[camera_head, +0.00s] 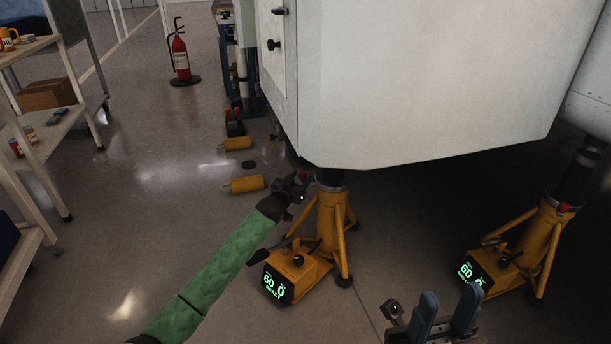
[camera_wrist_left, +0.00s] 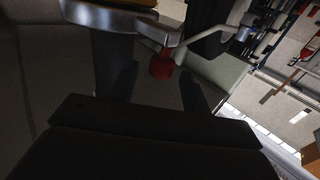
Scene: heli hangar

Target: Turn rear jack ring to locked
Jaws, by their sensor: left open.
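Two yellow tripod jacks stand under the white fuselage: a nearer one (camera_head: 330,232) and one at the right (camera_head: 537,240). I cannot tell from labels which is the rear one. My left gripper (camera_head: 300,186), on the green-sleeved arm, is at the nearer jack's collar, beside its red knob (camera_head: 304,175). In the left wrist view the red knob (camera_wrist_left: 161,65) hangs from a metal lever (camera_wrist_left: 148,34) on the ring (camera_wrist_left: 105,17). It appears between the open fingers (camera_wrist_left: 162,88), not clamped. My right gripper (camera_head: 446,316) has its blue fingers apart and empty, low in front of the right jack.
Both jack displays (camera_head: 276,283) read 60 in green. Yellow cylinders (camera_head: 246,184) lie on the floor left of the nearer jack. A fire extinguisher (camera_head: 180,55) stands at the back, shelves (camera_head: 30,150) at the left. The floor between is mostly clear.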

